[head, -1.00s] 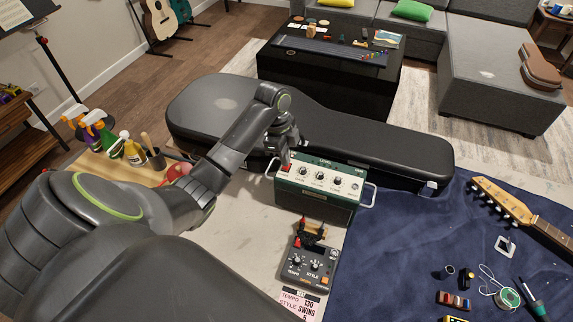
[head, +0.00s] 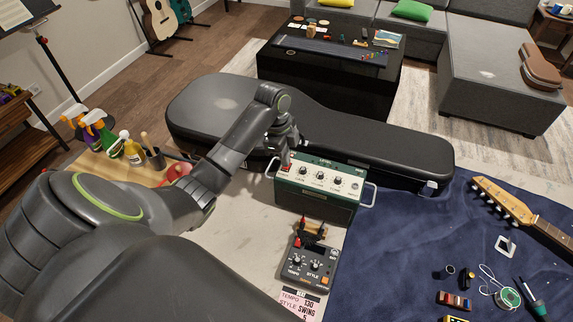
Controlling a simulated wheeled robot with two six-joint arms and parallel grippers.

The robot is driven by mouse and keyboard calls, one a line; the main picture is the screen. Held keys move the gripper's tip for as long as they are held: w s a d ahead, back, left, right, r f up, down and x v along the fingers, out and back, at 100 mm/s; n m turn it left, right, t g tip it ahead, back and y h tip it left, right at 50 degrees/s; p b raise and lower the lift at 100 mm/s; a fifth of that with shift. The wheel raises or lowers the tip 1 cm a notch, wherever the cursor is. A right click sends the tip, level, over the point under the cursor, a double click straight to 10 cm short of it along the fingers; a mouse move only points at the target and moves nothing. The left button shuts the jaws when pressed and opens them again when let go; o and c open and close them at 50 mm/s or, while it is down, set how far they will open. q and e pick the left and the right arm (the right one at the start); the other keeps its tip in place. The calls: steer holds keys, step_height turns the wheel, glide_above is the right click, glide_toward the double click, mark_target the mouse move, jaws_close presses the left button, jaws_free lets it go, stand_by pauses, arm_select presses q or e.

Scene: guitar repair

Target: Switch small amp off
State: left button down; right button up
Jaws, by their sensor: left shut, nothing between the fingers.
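The small amp (head: 318,191) is a dark green box with a pale control panel, several knobs on top and white side handles. It stands on the bench in the middle of the head view. A red switch (head: 286,168) sits at the left end of its panel. My left gripper (head: 286,156) is shut and empty, with its fingertips pointing down at the red switch. I cannot tell whether they touch it, or which way the switch is set. My right gripper is not in view.
A black guitar case (head: 380,152) lies right behind the amp. A dark drum pedal box (head: 312,264) stands in front of it. Spray bottles (head: 104,138) and a red round thing (head: 178,172) are at the left. A blue cloth (head: 400,240) with a guitar neck (head: 500,200) covers the right.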

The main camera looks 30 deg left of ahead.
arm_select(q)
steer(key=shift+s+f+b, duration=0.1)
steer(key=shift+f+b, duration=0.25)
steer(key=shift+f, duration=0.4)
stand_by(0.4)
steer(key=shift+r+p, duration=0.8)
steer(key=shift+p, duration=0.2)
step_height(320, 180, up, 6)
steer(key=p, duration=0.6)
steer(key=shift+f, duration=0.25)
steer(key=shift+f, duration=0.1)
